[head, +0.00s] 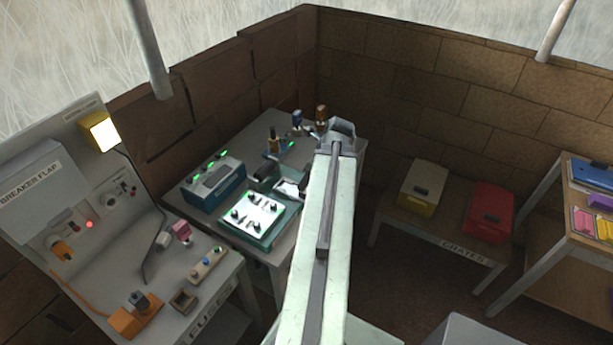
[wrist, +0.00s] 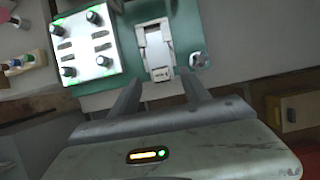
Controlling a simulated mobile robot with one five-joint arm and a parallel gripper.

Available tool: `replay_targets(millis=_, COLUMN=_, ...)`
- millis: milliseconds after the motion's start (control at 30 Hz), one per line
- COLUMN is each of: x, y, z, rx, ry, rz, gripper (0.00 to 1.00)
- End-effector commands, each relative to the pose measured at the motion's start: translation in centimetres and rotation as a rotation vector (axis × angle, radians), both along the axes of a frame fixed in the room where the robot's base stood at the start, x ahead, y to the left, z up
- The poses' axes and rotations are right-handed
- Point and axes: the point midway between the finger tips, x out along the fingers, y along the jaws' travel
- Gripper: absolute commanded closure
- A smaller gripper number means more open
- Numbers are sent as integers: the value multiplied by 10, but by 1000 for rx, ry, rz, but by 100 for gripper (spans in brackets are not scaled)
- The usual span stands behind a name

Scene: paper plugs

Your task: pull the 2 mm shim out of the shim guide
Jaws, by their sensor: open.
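A pale metal fitting, which looks like the shim guide (wrist: 155,48), sits on a green plate in the upper middle of the wrist view. A small light tab with dark marks at its lower end may be the 2 mm shim (wrist: 160,74); I cannot tell for sure. In the head view the pale fitting (head: 288,188) lies on the back bench, left of my arm. My gripper (wrist: 160,90) is open and empty, its two fingers apart and pointing toward the fitting's lower end. No contact shows. In the head view the fingers are not clearly visible.
A lit white panel with several black knobs (head: 257,217) stands beside the fitting. A teal box (head: 213,185) is left of it. Bottle-like items stand at the bench's back. A yellow crate (head: 422,187) and a red crate (head: 490,213) sit on a low bench at right.

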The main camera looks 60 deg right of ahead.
Motion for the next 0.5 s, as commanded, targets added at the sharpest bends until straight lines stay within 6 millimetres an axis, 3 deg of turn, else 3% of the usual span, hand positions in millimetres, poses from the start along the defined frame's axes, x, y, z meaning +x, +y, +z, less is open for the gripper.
replay_targets(millis=300, x=19, y=0, z=-55, rx=0, ry=0, rz=3, gripper=45)
replay_targets(millis=500, x=28, y=0, z=-70, rx=-1, ry=0, rz=3, gripper=45)
